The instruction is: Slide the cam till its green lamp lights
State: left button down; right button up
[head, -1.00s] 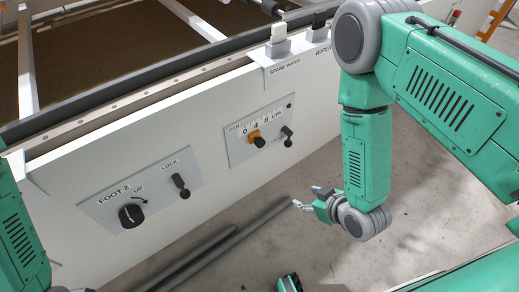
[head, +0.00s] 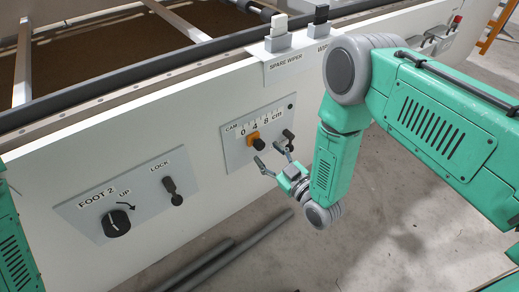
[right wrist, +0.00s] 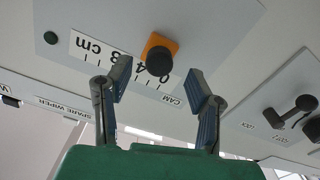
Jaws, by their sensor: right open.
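The cam is an orange block with a black knob (head: 254,138) on a grey panel marked CAM, below a 0-4-8 cm scale. It sits near the scale's low end; the exact reading is unclear. In the right wrist view, the cam's knob (right wrist: 158,61) lies just beyond and between my fingertips, apparently untouched. The lamp (head: 291,107) is a small dot at the panel's upper right; it looks dark green and unlit in the right wrist view (right wrist: 50,37). My right gripper (head: 268,154) is open and empty in front of the cam. My left gripper is out of view.
The FOOT 2 knob (head: 117,222) and LOCK lever (head: 174,191) are on the left panel. The spare wiper (head: 279,27) sits above on the rail. Grey bars (head: 235,252) lie on the floor.

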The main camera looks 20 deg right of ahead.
aim_at(265, 146)
jog(key=shift+b+x, duration=0.55)
jog(key=shift+x, duration=1.75)
jog(key=shift+c, duration=0.4)
grip_shut()
jog(key=shift+w+d+r+p, duration=0.1)
jog(key=shift+w+d+p, duration=0.1)
jog(key=shift+d+p, duration=0.3)
jog(key=shift+d, duration=0.1)
jog(key=shift+o, duration=0.4)
grip_release()
jog(key=v, duration=1.2)
